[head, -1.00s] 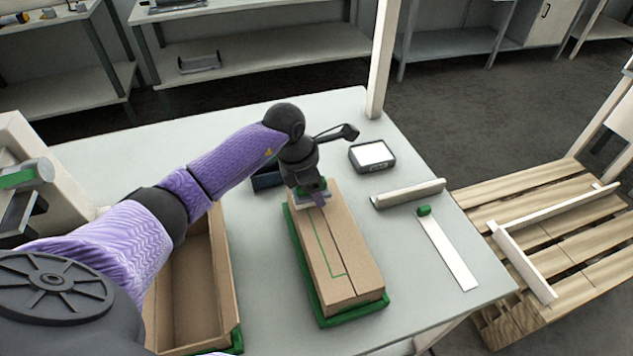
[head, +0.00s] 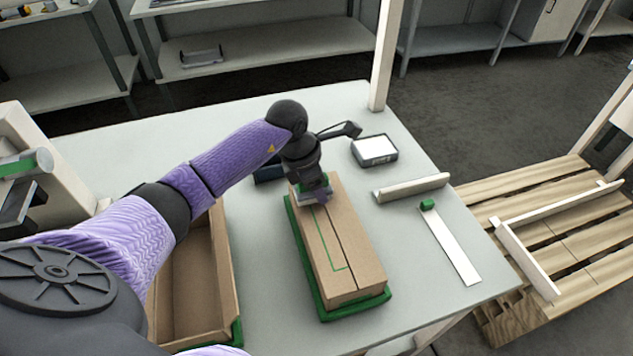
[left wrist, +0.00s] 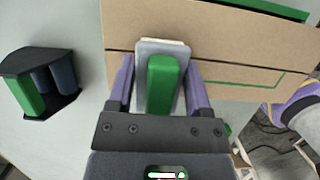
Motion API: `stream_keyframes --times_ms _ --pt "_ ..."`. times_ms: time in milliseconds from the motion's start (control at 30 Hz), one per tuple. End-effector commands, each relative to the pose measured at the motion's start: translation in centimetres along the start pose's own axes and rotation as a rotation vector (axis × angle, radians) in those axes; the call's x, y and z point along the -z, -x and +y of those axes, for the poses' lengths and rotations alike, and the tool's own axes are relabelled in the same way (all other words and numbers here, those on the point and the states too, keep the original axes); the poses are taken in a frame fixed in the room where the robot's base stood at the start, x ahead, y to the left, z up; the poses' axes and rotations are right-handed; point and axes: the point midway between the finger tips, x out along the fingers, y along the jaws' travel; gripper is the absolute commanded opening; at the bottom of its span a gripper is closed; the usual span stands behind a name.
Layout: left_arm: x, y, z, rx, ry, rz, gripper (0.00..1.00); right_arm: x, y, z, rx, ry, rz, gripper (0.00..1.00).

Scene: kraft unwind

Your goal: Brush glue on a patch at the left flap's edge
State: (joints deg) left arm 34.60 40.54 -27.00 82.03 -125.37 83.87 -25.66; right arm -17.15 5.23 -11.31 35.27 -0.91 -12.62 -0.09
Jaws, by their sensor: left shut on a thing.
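A closed cardboard box (head: 362,262) sits in a green cradle (head: 318,305) on the table. A thin green outline marks its left flap (head: 322,262), beside the seam between the flaps. My left gripper (head: 314,194) is above the far end of the left flap, shut on a glue brush. In the left wrist view the brush's green handle (left wrist: 162,85) is between my fingers, with a grey plate and pale tip (left wrist: 165,41) over the box. I cannot tell whether the tip touches the cardboard. The outline's far part is hidden by gripper and brush. My right gripper is out of view.
An open cardboard box (head: 190,290) stands to the left. A dark device with a pale screen (head: 375,149), a pale angled bar (head: 411,188) and a white strip with a green end (head: 452,245) lie to the right. A white post (head: 386,60) rises at the back.

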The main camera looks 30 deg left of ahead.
Motion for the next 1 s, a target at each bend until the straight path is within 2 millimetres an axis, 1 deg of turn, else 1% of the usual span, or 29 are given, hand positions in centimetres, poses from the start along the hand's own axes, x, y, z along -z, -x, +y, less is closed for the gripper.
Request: stream_keyframes --times_ms 600,800,1000 --pt "0.2 -0.6 -0.1 0.000 0.000 0.000 0.17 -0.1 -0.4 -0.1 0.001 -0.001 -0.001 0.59" --pt "0.1 -0.3 -1.3 -0.001 -0.001 0.001 0.17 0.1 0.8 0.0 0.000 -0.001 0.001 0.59" --pt "0.0 -0.5 -2.1 0.000 -0.001 0.001 0.17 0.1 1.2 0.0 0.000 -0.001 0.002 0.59"
